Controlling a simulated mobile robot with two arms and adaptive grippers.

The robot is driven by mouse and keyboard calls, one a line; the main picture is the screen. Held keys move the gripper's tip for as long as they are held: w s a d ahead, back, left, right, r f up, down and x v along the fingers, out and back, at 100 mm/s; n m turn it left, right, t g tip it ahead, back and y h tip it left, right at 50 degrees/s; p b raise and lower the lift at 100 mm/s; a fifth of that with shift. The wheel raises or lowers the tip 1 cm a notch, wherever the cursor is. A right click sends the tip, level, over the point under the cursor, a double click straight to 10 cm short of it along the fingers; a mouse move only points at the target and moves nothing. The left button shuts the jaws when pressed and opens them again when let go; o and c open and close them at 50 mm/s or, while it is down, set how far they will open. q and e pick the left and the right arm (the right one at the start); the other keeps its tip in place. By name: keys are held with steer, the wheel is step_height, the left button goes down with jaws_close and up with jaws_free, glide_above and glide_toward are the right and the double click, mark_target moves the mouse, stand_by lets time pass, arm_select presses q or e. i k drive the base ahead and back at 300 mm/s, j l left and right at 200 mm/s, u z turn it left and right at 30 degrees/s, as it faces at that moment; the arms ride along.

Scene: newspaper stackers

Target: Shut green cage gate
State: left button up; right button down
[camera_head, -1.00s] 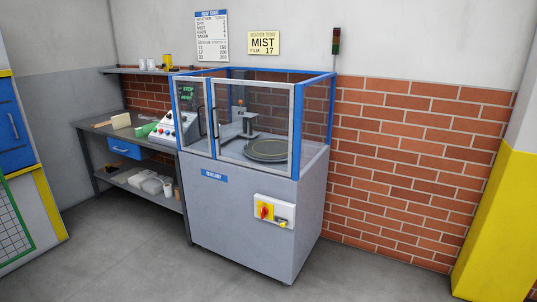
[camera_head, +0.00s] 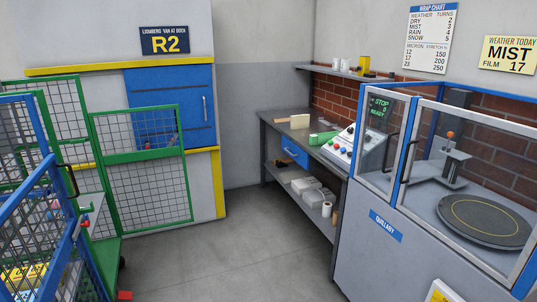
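A green-framed cage (camera_head: 40,88) with wire mesh stands at the left edge of the head view, partly hidden behind a blue-framed cage. Its green gate (camera_head: 150,207), a mesh panel in a green frame, reaches out to the right from the cage, in front of the white wall and blue door. The gate looks swung open, with its far edge free over the floor. A small red-tipped part shows on the gate's upper half. The latch detail is too small to tell. Neither of my grippers is in view.
A blue-framed cage (camera_head: 38,205) stands close at the left front. A grey workbench (camera_head: 268,119) stands at the back, and a wrapping machine (camera_head: 380,262) with a turntable (camera_head: 484,220) is at the right. Grey floor (camera_head: 225,255) lies free between the cages and the machine.

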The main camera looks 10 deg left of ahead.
mark_target(159, 153)
steer(key=i+j+u, duration=0.15)
steer(key=i+u, duration=0.25)
steer(key=i, duration=0.5)
steer(key=i+l+u, duration=0.1)
steer(key=i+u, duration=0.25)
steer(key=i, duration=0.6)
